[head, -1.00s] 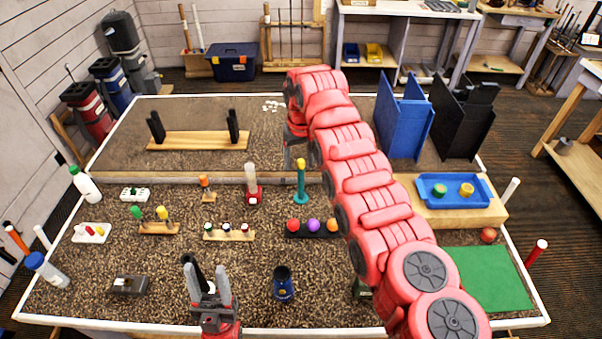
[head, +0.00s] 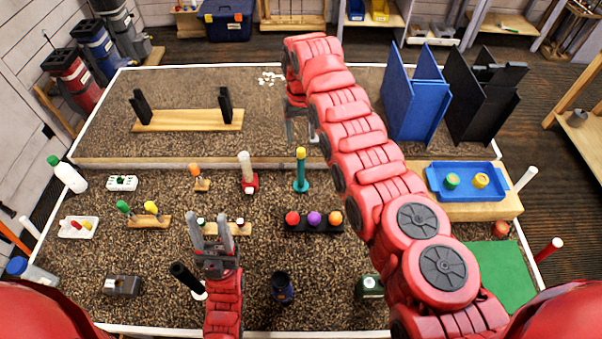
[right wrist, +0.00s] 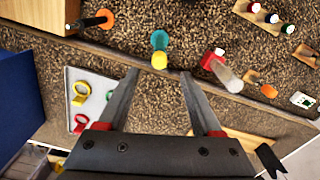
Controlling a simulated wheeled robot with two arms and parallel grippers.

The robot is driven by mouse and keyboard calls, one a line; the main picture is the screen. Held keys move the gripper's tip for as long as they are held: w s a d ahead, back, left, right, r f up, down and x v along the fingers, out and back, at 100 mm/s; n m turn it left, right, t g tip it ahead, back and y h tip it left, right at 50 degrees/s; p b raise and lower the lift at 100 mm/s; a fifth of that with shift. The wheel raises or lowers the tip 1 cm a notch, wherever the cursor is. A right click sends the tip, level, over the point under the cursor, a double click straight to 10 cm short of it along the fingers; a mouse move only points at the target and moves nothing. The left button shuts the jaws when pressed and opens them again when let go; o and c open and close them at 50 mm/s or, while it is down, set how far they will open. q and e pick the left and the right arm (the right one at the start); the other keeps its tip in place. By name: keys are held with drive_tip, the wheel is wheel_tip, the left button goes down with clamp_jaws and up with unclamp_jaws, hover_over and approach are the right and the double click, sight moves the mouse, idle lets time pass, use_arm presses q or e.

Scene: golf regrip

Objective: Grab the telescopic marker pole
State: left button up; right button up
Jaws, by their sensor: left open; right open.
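A teal pole with a yellow top (head: 301,172) stands upright on a round teal base near the table's middle; I take it as the marker pole. It also shows in the right wrist view (right wrist: 159,58), just beyond my fingertips. My right gripper (head: 301,137) is open and empty, on the far side of the pole and apart from it. Its two fingers also show in the right wrist view (right wrist: 158,76), spread with nothing between them. My left gripper (head: 210,230) is open and empty at the near left, over the near side of the mat.
A pale tube on a red base (head: 248,172) stands left of the pole. A black rack of coloured balls (head: 314,226) lies nearer. A black stick (head: 186,279) leans beside my left gripper. Blue panels (head: 415,95) stand at the back right.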

sight(301, 157)
drive_tip(key=f, duration=0.2)
drive_tip(key=f+b, duration=0.1)
drive_tip(key=f, duration=0.1)
drive_tip(key=shift+w+f, duration=0.2)
drive_tip(key=shift+f, duration=0.45)
drive_tip(key=shift+s+f+b, duration=0.2)
drive_tip(key=shift+f+b, duration=0.35)
drive_tip(key=shift+b, duration=0.05)
wheel_tip(301, 157, down, 5)
drive_tip(key=b, duration=0.3)
drive_tip(key=shift+w+b, duration=0.15)
drive_tip(key=shift+b, duration=0.25)
drive_tip(key=shift+r, duration=0.25)
drive_tip(key=shift+c, duration=0.6)
clamp_jaws()
